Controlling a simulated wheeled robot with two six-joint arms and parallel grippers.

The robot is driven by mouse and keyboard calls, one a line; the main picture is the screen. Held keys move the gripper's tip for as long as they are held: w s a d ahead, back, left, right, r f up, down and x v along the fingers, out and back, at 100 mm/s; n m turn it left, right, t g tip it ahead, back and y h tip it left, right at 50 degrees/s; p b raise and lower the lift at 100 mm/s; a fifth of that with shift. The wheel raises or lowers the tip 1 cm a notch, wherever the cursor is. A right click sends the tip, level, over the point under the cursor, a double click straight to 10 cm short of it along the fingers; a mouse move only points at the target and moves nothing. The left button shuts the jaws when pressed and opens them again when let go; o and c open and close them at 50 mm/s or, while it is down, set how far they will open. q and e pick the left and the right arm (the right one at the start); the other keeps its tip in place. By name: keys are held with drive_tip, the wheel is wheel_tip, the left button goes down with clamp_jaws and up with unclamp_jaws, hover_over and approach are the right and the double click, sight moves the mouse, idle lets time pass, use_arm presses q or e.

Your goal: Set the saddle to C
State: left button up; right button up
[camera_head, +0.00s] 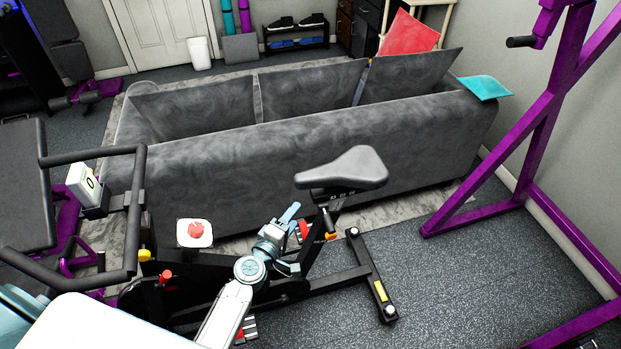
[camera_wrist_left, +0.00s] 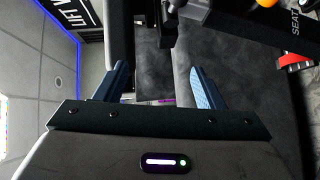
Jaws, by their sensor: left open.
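The saddle (camera_head: 352,167) of the exercise bike is dark grey and sits on top of its black post, right of centre in the head view. Below it is a yellow-orange knob (camera_head: 330,237) on the seat tube. An orange knob (camera_wrist_left: 267,3) and the word SEAT on a black tube (camera_wrist_left: 295,22) show at the upper right of the left wrist view. My left gripper (camera_head: 293,238) is open and empty, low and left of the seat tube. Its two blue fingers are apart in the wrist view (camera_wrist_left: 160,82). Position letters are not readable. My right gripper is not in view.
The bike's handlebar (camera_head: 95,155) and white display (camera_head: 83,184) are at left. A grey sofa (camera_head: 220,170) stands close behind the bike. A purple rack (camera_head: 535,150) stands at right. Dark floor (camera_head: 455,265) between bike and rack is clear.

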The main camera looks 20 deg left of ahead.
use_arm(q)
drive_tip(key=n+t, duration=0.1)
approach(312, 179)
wheel_tip(312, 179, down, 3)
drive_tip(key=w, duration=0.8)
drive_tip(key=w+d+p, duration=0.1)
drive_tip(key=w, duration=0.2)
drive_tip(key=shift+w+r, duration=0.2)
drive_tip(key=shift+w, duration=0.15)
